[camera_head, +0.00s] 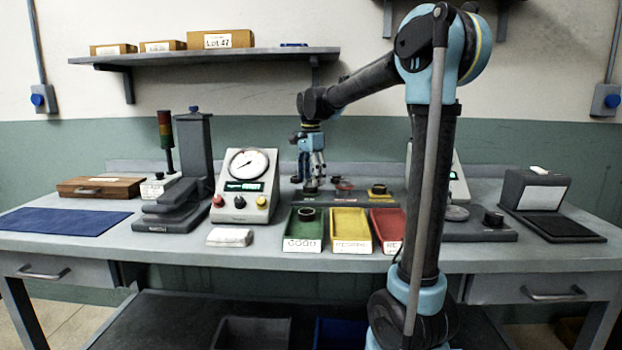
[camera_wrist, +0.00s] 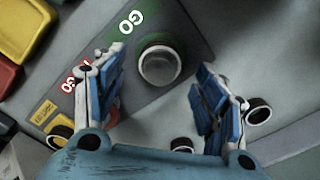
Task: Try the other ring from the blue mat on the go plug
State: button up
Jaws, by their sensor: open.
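My gripper (camera_head: 312,168) is open and empty above the left end of the gauge plate. In the wrist view its fingers stand apart on either side of the go plug (camera_wrist: 160,63), beside the green GO label. A dark round rim shows at the plug; I cannot tell whether it is a ring around it or how it is seated. The blue mat (camera_head: 62,220) at the far left of the bench shows no ring on it. Two dark round pieces, one near the right finger (camera_wrist: 258,110) and one between the fingers (camera_wrist: 182,144), also show.
A dark ring (camera_head: 308,215) lies in the green GOOD tray (camera_head: 303,243). The yellow tray (camera_head: 351,228) and red tray (camera_head: 387,228) stand beside it. The dial gauge unit (camera_head: 245,183) is left of my gripper. The no-go plug (camera_head: 343,187) is close on the right.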

notch_tip(320, 180, up, 12)
dwell(0.6)
jog(key=shift+w, duration=0.1)
